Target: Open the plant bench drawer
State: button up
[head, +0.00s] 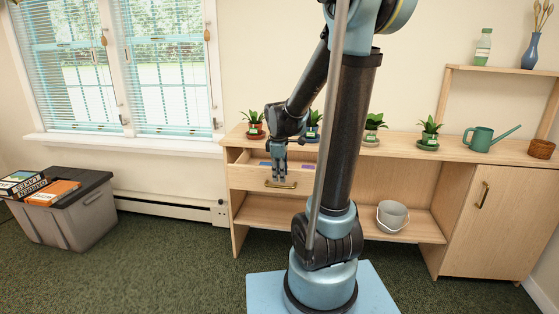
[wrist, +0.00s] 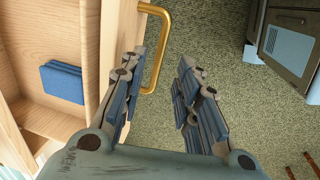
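The plant bench (head: 400,151) is light wood and stands against the wall. Its drawer (head: 245,178) is pulled out, with the inside showing from above. A brass handle (head: 281,185) is on the drawer front. My gripper (head: 279,179) points down at the drawer front, close to the handle. In the wrist view the brass handle (wrist: 163,45) shows beyond and between the spread fingers of my gripper (wrist: 160,60). The fingers are open and do not visibly grip it. A blue item (wrist: 62,82) lies inside the drawer, left of the drawer's front panel (wrist: 92,50).
Potted plants (head: 373,125), a teal watering can (head: 480,138) and a wooden pot (head: 541,149) stand on the bench top. A grey bucket (head: 392,215) is on the lower shelf. A grey bin (head: 70,215) with books stands at left. Carpet (head: 170,255) before the drawer is clear.

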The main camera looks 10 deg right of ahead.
notch_tip(320, 180, up, 7)
jog(key=s, duration=0.1)
jog(key=shift+a, duration=0.15)
jog(key=shift+f, duration=0.1)
dwell(0.3)
jog(key=s+d+f+m, duration=0.1)
jog(key=s+f+m, duration=0.2)
jog(key=s, duration=0.4)
jog(key=s+d+f+m, duration=0.2)
jog(key=s+f+m, duration=0.1)
jog(key=s+m, duration=0.3)
jog(key=s+d+f+m, duration=0.2)
jog(key=s+m, duration=0.3)
jog(key=s, duration=0.5)
jog(key=shift+f+y, duration=0.3)
jog(key=shift+f, duration=0.2)
jog(key=shift+w+f, duration=0.2)
jog(key=shift+w, duration=0.3)
jog(key=shift+d, duration=0.15)
